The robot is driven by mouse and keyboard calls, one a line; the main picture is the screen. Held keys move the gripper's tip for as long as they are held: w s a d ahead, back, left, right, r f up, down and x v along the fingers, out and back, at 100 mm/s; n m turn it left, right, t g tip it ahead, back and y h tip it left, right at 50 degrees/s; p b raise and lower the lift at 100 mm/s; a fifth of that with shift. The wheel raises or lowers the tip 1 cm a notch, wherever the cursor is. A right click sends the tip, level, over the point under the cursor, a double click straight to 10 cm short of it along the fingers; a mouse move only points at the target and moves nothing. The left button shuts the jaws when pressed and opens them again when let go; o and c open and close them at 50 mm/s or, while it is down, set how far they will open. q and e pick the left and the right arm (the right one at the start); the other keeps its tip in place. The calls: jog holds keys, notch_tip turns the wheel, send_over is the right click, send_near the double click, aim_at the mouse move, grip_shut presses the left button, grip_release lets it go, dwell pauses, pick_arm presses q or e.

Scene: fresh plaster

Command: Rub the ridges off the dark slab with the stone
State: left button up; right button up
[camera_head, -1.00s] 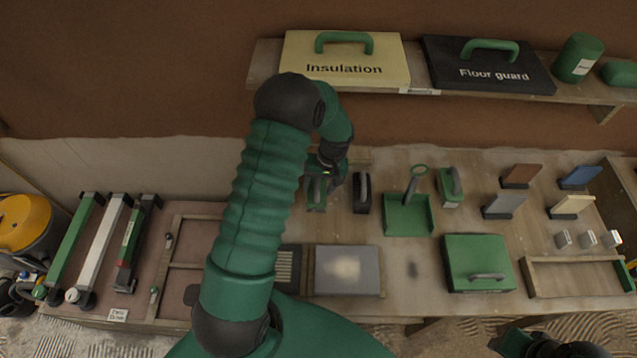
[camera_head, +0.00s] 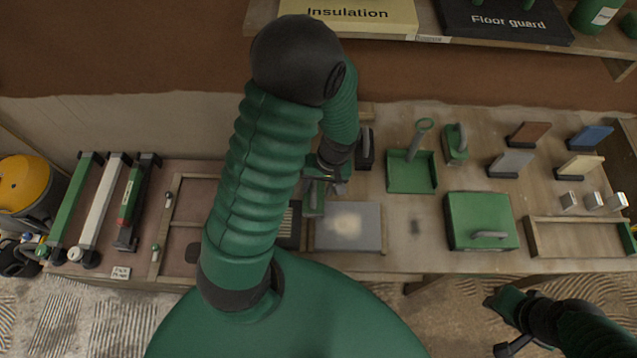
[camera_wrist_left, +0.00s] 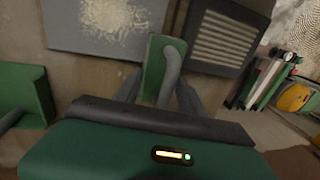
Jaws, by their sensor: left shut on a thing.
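My left gripper (camera_head: 322,180) is shut on the grey handle of a green-backed block, the stone (camera_head: 314,200). In the left wrist view the stone (camera_wrist_left: 153,68) is between the two slabs, near the gap; whether it touches either is unclear. The dark slab (camera_head: 284,240) is mostly hidden by my left arm in the head view. In the left wrist view the dark slab (camera_wrist_left: 246,17) shows pale parallel ridges inside a dark border. Beside it lies a grey slab (camera_head: 365,238) with a pale rough patch. My right gripper (camera_head: 503,322) is at the lower right, away from the bench.
A black handled block (camera_head: 365,155) stands behind the slabs. A green dustpan (camera_head: 411,178), another green handled block (camera_head: 455,145) and a green lidded box (camera_head: 480,220) are to the right. Long tools (camera_head: 98,205) lie left. A shelf (camera_head: 430,40) overhangs the back.

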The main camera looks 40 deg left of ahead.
pick_arm(q)
grip_shut()
